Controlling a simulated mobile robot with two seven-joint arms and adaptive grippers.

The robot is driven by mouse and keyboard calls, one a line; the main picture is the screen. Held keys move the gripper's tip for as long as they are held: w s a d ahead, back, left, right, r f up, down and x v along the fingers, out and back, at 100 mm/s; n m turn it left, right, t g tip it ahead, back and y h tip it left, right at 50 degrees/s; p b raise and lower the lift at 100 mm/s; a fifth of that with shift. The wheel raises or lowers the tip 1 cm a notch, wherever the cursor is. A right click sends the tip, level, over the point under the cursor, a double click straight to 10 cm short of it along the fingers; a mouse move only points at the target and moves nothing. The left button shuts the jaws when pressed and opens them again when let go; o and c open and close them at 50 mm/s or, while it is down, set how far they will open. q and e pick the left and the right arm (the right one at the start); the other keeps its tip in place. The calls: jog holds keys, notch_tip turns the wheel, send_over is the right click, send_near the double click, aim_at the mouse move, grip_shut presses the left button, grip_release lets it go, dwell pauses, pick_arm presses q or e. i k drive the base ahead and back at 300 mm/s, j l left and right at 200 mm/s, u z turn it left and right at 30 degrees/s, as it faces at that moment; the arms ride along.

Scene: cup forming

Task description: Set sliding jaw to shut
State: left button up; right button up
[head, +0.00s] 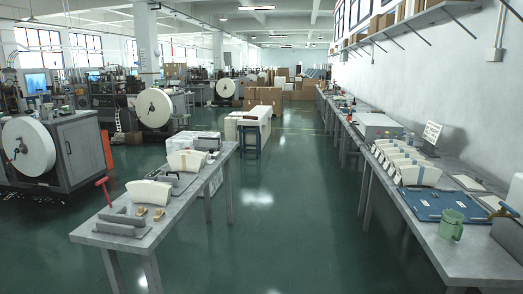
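A grey clamp-like fixture (122,230) lies at the front end of the left table. It has low grey blocks on a flat base, and a gap seems to show between them. I cannot tell for certain which block is the sliding jaw. A red-topped lever (104,191) stands tilted at the fixture's back left. Two small tan pieces, one (141,211) and another (158,213), lie beside it. Neither of my grippers is in view.
Cream fan-shaped blanks (148,192) stand behind the fixture on the left table (190,205). The right table (455,258) holds more blanks, a blue board (440,205) and a green mug (451,225). The green floor (275,225) between the tables is clear.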

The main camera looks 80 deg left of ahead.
aim_at(166, 179)
jog(key=j+u, duration=0.15)
jog(key=u, duration=0.35)
jog(key=j+u, duration=0.15)
jog(key=u, duration=0.35)
jog(key=j+u, duration=0.2)
jog(key=u, duration=0.25)
jog(key=j+u, duration=0.15)
jog(key=u, duration=0.35)
